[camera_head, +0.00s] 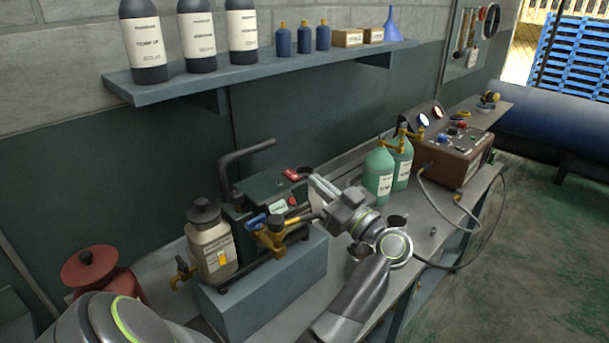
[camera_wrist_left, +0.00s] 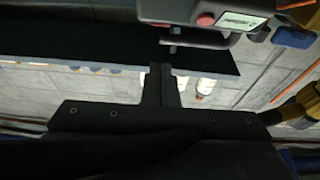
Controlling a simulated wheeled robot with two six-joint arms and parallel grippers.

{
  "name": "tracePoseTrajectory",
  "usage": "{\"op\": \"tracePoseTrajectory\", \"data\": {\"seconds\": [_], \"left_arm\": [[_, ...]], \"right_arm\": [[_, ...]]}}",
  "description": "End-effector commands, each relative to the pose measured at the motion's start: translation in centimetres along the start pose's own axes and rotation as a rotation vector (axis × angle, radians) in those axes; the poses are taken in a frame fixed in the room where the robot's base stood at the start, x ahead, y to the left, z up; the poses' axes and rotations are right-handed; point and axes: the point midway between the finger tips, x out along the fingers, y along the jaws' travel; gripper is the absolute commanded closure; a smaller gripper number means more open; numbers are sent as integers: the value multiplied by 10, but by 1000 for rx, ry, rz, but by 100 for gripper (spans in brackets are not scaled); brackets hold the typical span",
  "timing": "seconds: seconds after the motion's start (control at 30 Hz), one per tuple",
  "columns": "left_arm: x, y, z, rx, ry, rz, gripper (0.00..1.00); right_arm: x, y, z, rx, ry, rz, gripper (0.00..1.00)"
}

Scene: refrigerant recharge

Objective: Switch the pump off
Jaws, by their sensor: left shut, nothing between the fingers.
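The pump (camera_head: 245,213) is a dark green machine with a bent black handle, on a grey block. I cannot tell the switch's position. My left gripper (camera_head: 316,186) is shut and empty, close to the pump's right end. Its closed fingers show in the left wrist view (camera_wrist_left: 161,76). Contact cannot be told. My right gripper is not in view.
Brass fittings (camera_head: 272,234) and a beige bottle (camera_head: 210,245) crowd the pump's front and left. Green cylinders (camera_head: 379,173) and a brown gauge box (camera_head: 452,155) with hoses stand to the right. A shelf (camera_head: 270,68) with bottles runs along the wall above.

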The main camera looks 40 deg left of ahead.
Motion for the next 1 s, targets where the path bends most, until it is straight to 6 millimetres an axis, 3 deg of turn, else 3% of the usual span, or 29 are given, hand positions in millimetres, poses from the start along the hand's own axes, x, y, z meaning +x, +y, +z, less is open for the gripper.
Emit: {"op": "tracePoseTrajectory", "data": {"seconds": [0.1,0.3,1.0], "left_arm": [[-20,0,8,0,-3,2,100],[-36,0,9,1,-1,0,100],[-38,0,8,1,0,0,100]], "right_arm": [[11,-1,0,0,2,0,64],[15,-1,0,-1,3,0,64],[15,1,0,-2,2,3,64]]}}
